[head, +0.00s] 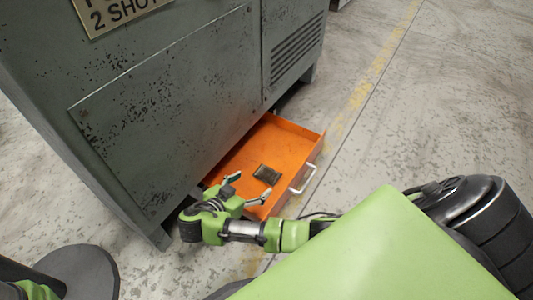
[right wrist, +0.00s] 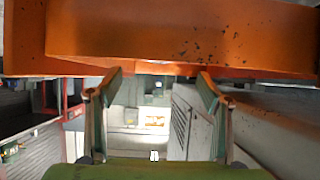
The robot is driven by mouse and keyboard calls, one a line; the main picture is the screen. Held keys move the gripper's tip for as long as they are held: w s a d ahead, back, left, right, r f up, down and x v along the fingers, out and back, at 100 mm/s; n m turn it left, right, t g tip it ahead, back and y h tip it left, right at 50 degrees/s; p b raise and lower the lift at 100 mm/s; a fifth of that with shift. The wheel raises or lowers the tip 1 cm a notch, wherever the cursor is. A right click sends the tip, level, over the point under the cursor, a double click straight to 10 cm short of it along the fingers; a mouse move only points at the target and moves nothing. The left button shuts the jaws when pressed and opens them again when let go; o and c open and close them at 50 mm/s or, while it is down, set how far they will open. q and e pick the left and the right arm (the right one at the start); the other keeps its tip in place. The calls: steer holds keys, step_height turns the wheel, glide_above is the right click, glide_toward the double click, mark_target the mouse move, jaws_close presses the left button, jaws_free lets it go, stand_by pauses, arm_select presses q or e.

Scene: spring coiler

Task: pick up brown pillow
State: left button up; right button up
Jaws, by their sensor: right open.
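The brown pillow (head: 267,174) is a small, flat, dark brown piece lying inside an open orange drawer (head: 296,130), on its floor. My right gripper (head: 247,189) is at the drawer's near side, just short of the pillow and apart from it. Its two fingers are spread with nothing between them. In the right wrist view the open fingers (right wrist: 160,76) show in front of the orange drawer wall (right wrist: 180,35), and the pillow does not show there. My left gripper is not in view.
The drawer sticks out from under a worn grey-green machine cabinet (head: 190,110), whose side rises close beside my right gripper. A white handle (head: 302,180) is on the drawer's outer face. The concrete floor (head: 440,110) to the right is clear.

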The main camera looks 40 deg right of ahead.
mark_target(263, 178)
steer(key=b+x, duration=0.1)
steer(key=x, duration=0.2)
steer(key=shift+w+d+f, duration=0.1)
steer(key=shift+d+f, duration=0.15)
steer(key=shift+f, duration=0.05)
steer(key=b+x, duration=0.4)
steer(key=shift+f+b, duration=0.35)
steer(key=shift+d+f, duration=0.1)
steer(key=shift+d, duration=0.2)
steer(key=c, duration=1.2)
